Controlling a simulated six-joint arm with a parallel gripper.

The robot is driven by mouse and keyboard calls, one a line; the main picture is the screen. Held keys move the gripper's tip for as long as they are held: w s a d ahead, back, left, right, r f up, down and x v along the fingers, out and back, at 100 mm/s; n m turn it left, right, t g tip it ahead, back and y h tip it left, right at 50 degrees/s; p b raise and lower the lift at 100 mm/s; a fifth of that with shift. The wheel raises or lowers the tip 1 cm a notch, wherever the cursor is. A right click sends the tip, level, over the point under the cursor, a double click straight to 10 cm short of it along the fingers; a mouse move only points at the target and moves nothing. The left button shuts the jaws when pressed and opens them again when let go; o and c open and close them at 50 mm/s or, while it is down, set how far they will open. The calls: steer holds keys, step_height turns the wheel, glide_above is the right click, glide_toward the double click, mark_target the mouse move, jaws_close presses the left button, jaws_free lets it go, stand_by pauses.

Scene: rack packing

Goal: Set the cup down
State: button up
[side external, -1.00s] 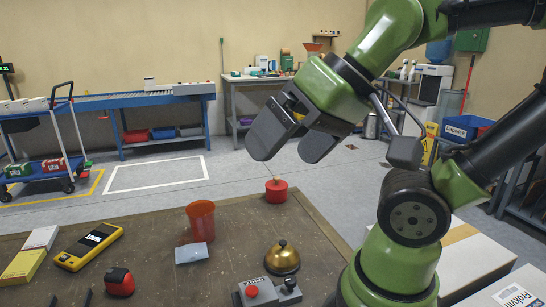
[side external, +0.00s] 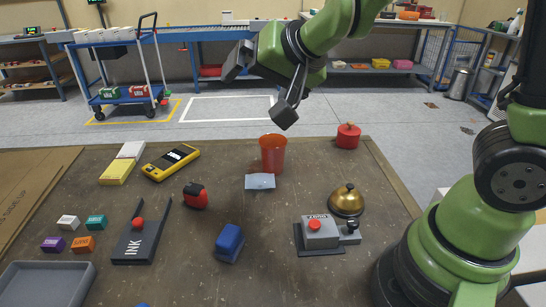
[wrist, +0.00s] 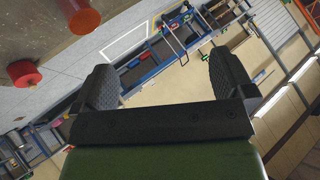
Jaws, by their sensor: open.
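The orange-red cup (side external: 273,153) stands upright on the brown table, just behind a small pale blue-grey card (side external: 260,181). In the wrist view the cup (wrist: 80,16) is at the top left, cut off by the frame edge. My gripper (side external: 236,62) is raised above the far side of the table, up and to the left of the cup in the side view, and clear of it. In the wrist view my gripper (wrist: 163,82) has its two dark fingers wide apart with nothing between them.
A red round canister (side external: 347,137) is right of the cup. A brass bell (side external: 346,200), a grey button box (side external: 321,233), a red tape measure (side external: 195,196), a yellow device (side external: 170,162) and a blue block (side external: 229,243) lie nearer. A grey tray (side external: 46,284) is at front left.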

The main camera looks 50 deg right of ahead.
steer(key=w+d+f+m+h, duration=0.25)
steer(key=w+f+h, duration=0.2)
steer(key=f, duration=0.45)
steer(key=n+h, duration=0.1)
steer(key=h, duration=0.4)
glide_toward(272, 139)
steer(key=shift+w+d+f, duration=0.1)
steer(key=shift+w+d, duration=0.1)
steer(key=shift+w, duration=0.5)
steer(key=shift+g, duration=0.3)
steer(key=shift+x, duration=2.75)
steer(key=shift+s+d+f, duration=0.1)
steer(key=shift+s+f, duration=0.05)
steer(key=shift+s, duration=0.05)
steer(key=c, duration=1)
